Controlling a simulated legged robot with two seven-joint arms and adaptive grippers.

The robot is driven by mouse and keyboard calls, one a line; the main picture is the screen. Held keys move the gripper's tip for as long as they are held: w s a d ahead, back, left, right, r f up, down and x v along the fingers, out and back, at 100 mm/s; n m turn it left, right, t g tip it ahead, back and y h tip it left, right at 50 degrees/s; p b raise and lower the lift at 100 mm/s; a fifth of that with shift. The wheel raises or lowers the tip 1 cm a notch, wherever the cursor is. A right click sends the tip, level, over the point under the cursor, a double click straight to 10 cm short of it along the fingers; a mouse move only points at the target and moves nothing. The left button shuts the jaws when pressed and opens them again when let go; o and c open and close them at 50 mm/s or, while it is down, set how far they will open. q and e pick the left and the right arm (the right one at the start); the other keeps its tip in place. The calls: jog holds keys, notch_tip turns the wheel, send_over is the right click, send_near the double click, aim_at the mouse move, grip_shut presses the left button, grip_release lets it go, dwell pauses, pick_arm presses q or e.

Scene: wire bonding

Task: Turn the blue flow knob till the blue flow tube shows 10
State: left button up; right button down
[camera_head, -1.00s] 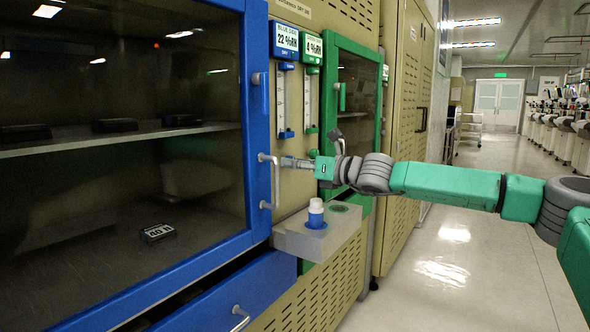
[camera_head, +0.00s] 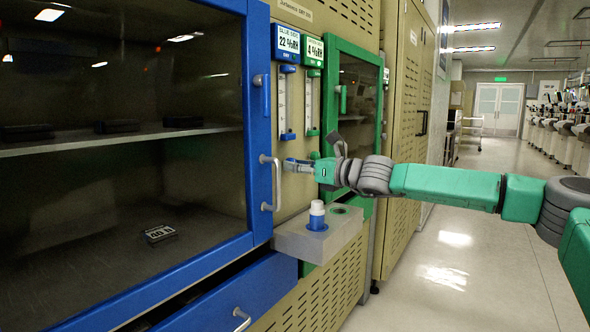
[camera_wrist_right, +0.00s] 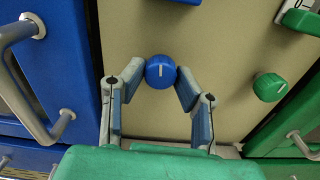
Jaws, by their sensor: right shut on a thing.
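The round blue flow knob (camera_wrist_right: 160,72) with a white mark pointing nearly straight up is on the beige panel in the right wrist view. My right gripper (camera_wrist_right: 160,80) is shut on it, one finger on each side. In the head view my right gripper (camera_head: 287,164) is at the panel below the tubes and mostly hides the knob. The blue flow tube (camera_head: 283,103) is upright between blue end fittings; its reading is too small to tell. Above it the blue display (camera_head: 287,42) reads 22 %RH. My left gripper is not in view.
The green flow knob (camera_wrist_right: 270,87) is right of the blue one. The green flow tube (camera_head: 309,104) stands beside the blue tube. The blue door's handle (camera_head: 270,183) is close left of my gripper. A grey ledge (camera_head: 310,238) with a white-capped bottle (camera_head: 317,215) juts out below.

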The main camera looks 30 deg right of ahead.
jog(key=shift+f+n+b, duration=0.2)
jog(key=shift+n+b, duration=0.65)
jog(key=shift+n, duration=5.45)
jog(key=shift+f+n+b, duration=0.2)
jog(key=shift+n+b, duration=0.65)
jog(key=shift+n, duration=5.45)
jog(key=c, duration=1.2)
grip_release()
jog(key=shift+d+r, duration=0.15)
jog(key=shift+r, duration=0.1)
